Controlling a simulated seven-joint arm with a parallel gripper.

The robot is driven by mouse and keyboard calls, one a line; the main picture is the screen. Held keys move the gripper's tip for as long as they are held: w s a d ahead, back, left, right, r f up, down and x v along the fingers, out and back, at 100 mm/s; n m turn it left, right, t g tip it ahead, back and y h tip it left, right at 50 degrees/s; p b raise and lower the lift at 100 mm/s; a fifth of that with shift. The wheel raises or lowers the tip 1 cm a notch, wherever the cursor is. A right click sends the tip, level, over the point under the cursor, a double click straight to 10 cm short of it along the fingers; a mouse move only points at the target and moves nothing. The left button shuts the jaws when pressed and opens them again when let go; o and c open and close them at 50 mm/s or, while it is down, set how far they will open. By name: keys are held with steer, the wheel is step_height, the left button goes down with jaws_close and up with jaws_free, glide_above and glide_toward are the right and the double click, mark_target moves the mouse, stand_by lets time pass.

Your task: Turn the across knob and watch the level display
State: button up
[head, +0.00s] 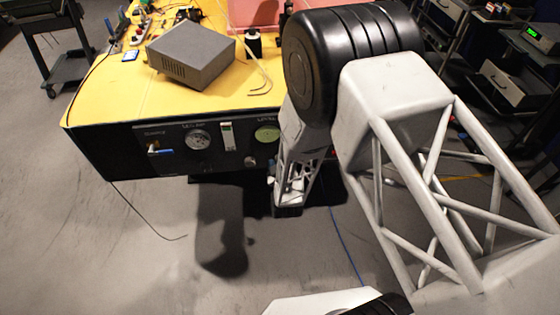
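A black control panel (110,150) runs along the front of the yellow bench. It bears a round pale dial (199,139) with a blurred label above it, and a small silver knob (250,161) further right. A round greenish level display (267,133) sits at the right, under a label only partly readable; my arm stands close to its right side. Which control is the across knob I cannot tell. My gripper (288,198) hangs in front of the panel's right part, right of and below the small knob. Its fingers are too hidden to show whether they are open.
A blue-and-white lever or switch (158,151) and a narrow vertical indicator (227,136) are also on the panel. A grey box (190,54) and a black spool (253,43) stand on the yellow bench top (120,100).

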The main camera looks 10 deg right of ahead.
steer(key=shift+s, duration=0.15)
steer(key=shift+s, duration=3.75)
steer(key=w+r+m+g, duration=0.25)
steer(key=w+r, duration=0.35)
steer(key=r, duration=0.6)
step_height(320, 180, up, 12)
steer(key=s+d+m+g+y, duration=0.1)
steer(key=s+d+g, duration=0.2)
steer(key=g, duration=0.2)
steer(key=s+d+r+m+g, duration=0.1)
steer(key=s+d+r+g, duration=0.1)
steer(key=s+r, duration=0.4)
steer(key=s+d+r+m+g, duration=0.1)
steer(key=s+d+r+g, duration=0.1)
steer(key=s+r, duration=0.5)
steer(key=s+d+r+m+g+h, duration=0.1)
steer(key=s+r, duration=0.5)
steer(key=s, duration=0.7)
steer(key=shift+s+d+r+m+g, duration=0.2)
steer(key=shift+d+m+g, duration=0.1)
steer(key=shift+d+g, duration=0.35)
steer(key=shift+s+d+r+m+g, duration=0.1)
steer(key=shift+s+d+m+g, duration=0.15)
steer(key=shift+d+g, duration=0.4)
steer(key=shift+w+a, duration=0.1)
steer(key=shift+a, duration=0.1)
